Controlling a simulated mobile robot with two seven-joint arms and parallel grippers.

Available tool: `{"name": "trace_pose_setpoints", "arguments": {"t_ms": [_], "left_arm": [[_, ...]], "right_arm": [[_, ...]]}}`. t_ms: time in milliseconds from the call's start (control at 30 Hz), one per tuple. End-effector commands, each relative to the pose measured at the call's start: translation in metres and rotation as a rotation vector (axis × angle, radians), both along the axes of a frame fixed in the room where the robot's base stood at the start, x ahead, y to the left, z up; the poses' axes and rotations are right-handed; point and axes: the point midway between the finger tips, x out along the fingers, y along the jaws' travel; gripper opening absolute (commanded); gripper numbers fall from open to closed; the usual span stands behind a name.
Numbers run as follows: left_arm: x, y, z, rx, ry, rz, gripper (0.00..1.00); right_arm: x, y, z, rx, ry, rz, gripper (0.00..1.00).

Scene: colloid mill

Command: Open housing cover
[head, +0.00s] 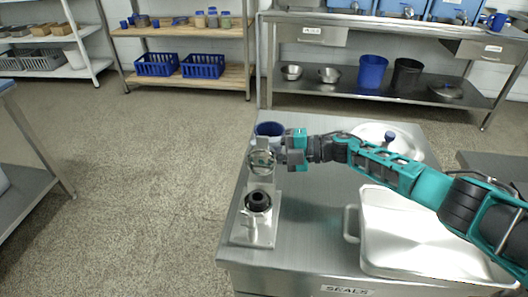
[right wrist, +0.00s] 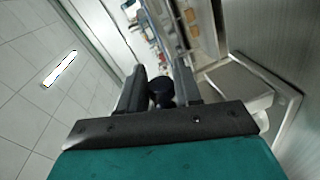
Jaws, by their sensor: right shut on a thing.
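The colloid mill (head: 243,228) stands at the front left of the steel cart. Its housing cover (head: 262,162) is a round metal piece that stands raised and upright behind the open black-rimmed housing (head: 257,201). My right gripper (head: 283,157) comes in from the right and is at the cover's right side. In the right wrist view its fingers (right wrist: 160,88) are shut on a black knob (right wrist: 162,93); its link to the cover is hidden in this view. My left gripper is not in view.
A blue-lined container (head: 269,129) stands just behind the cover. Some bare cart top (head: 317,205) lies between mill and tray.

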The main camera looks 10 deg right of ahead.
Motion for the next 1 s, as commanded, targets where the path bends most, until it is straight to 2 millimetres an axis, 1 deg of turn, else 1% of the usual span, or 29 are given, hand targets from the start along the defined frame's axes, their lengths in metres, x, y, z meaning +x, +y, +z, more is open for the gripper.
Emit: {"name": "trace_pose_setpoints", "arguments": {"t_ms": [300,333,500,533,800,867,1000], "left_arm": [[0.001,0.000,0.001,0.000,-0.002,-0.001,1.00],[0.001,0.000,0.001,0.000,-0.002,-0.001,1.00],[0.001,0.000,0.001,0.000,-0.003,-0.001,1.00],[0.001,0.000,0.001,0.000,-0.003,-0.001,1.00],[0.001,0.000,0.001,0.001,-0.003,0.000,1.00],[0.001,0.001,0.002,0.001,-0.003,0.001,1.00],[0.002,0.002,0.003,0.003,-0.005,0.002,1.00]], "right_arm": [[0.000,0.000,-0.001,-0.001,0.001,0.000,0.00],[0.000,0.000,-0.001,-0.001,0.001,0.000,0.35],[0.000,0.000,0.000,-0.001,0.001,0.000,0.52],[0.000,0.000,0.000,-0.001,0.001,0.000,0.53],[-0.001,-0.003,0.000,-0.001,0.000,-0.001,0.53],[-0.002,-0.007,0.000,-0.002,0.002,-0.002,0.53],[-0.010,-0.028,0.004,-0.003,0.001,-0.002,0.53]]}}
